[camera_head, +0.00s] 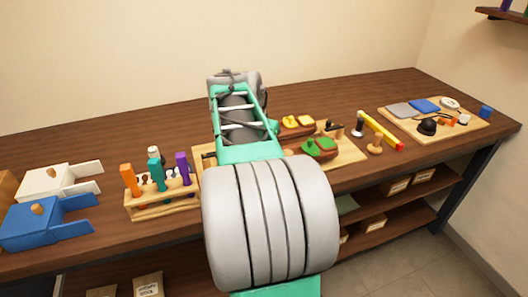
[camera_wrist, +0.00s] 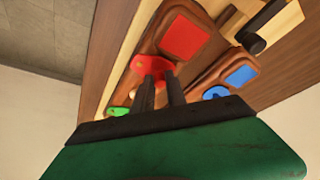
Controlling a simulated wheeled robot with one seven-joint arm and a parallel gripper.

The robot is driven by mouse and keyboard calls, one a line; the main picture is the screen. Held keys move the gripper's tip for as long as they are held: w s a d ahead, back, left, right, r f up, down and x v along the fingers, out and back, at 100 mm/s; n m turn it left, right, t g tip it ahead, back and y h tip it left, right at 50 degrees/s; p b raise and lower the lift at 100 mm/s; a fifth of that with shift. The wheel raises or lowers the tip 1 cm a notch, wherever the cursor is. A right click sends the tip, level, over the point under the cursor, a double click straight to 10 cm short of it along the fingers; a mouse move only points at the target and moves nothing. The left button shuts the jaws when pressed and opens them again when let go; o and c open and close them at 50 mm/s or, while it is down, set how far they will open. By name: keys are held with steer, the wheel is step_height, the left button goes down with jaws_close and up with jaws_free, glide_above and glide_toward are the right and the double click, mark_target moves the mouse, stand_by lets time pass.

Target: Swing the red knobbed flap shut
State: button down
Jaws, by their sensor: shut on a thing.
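The red flap (camera_wrist: 152,66) shows in the wrist view at the end of a brown wooden piece (camera_wrist: 206,22). A red square (camera_wrist: 184,38) lies bare on that piece, apart from the flap. My gripper (camera_wrist: 161,78) has its two dark fingers at the flap and is shut on it. The fingers hide part of the flap and its knob. In the head view my arm covers the red flap and the gripper.
A neighbouring brown piece has a blue square (camera_wrist: 242,75) and a blue part (camera_wrist: 215,93). A green part (camera_wrist: 118,111) lies left of the fingers. In the head view, a tool rack (camera_head: 160,209) and blue box (camera_head: 35,224) stand left; a loaded board (camera_head: 470,133) lies right.

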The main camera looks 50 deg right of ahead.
stand_by(0.5)
steer(key=c, duration=1.4)
jaws_free()
steer(key=shift+o, duration=0.2)
steer(key=p+v, duration=0.1)
steer(key=v, duration=0.6)
steer(key=shift+a+r, duration=0.2)
steer(key=shift+r, duration=0.15)
